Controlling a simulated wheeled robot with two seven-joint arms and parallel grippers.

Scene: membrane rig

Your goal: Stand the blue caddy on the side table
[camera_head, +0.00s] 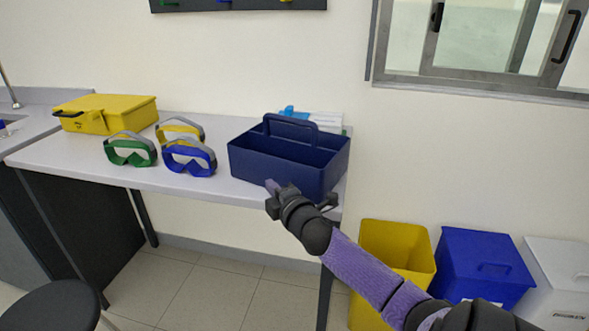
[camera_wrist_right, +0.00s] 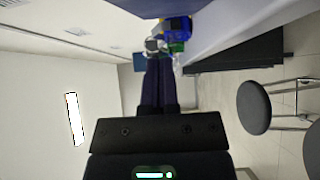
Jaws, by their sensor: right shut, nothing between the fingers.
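The blue caddy (camera_head: 275,177) stands upright on the right end of a light grey table (camera_head: 85,168). It has an arched top handle and open compartments, and looks empty. My right gripper (camera_head: 272,186) is in front of the caddy's front wall, low near the table's front edge. In the right wrist view its fingers (camera_wrist_right: 158,62) are together with nothing between them. A dark blue surface, likely the caddy (camera_wrist_right: 160,6), shows at the top of that view. I cannot tell whether the gripper touches the caddy. My left gripper is not in view.
Green goggles (camera_head: 130,157), blue goggles (camera_head: 189,164), yellow goggles (camera_head: 180,127) and a yellow case (camera_head: 104,112) are on the table's left. A white-and-blue item (camera_head: 325,121) is behind the caddy. Yellow (camera_head: 395,250), blue (camera_head: 482,262) and white (camera_head: 560,275) bins stand right; a stool (camera_head: 50,305) is front left.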

